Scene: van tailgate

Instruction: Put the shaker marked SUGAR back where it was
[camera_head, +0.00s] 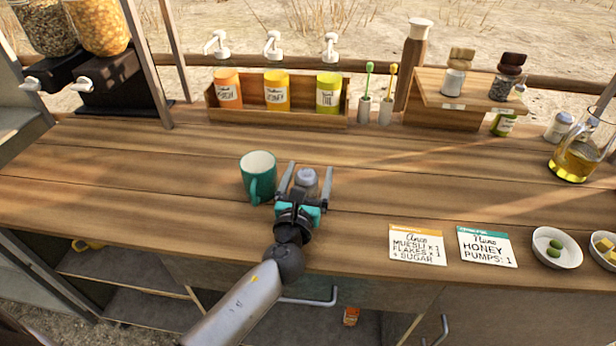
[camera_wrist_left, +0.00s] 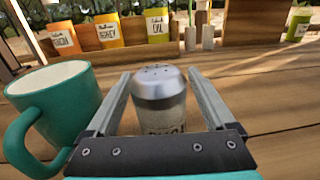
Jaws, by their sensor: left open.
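A shaker (camera_head: 305,179) with a perforated metal cap stands upright on the wooden counter. It also shows in the left wrist view (camera_wrist_left: 160,88), where its label is mostly hidden behind the gripper body and I cannot read it. My left gripper (camera_head: 310,168) is open, with one finger on each side of the shaker. In the left wrist view the gripper (camera_wrist_left: 160,82) shows gaps between the fingers and the cap. A small wooden stand (camera_head: 468,88) at the back right holds other shakers. My right gripper is not in view.
A green mug (camera_head: 258,177) stands close to the left of my left gripper. A rack with pump bottles (camera_head: 277,92) stands behind. Two cards (camera_head: 417,244) (camera_head: 487,247), small bowls and a glass jug (camera_head: 575,155) are to the right. The middle right counter is clear.

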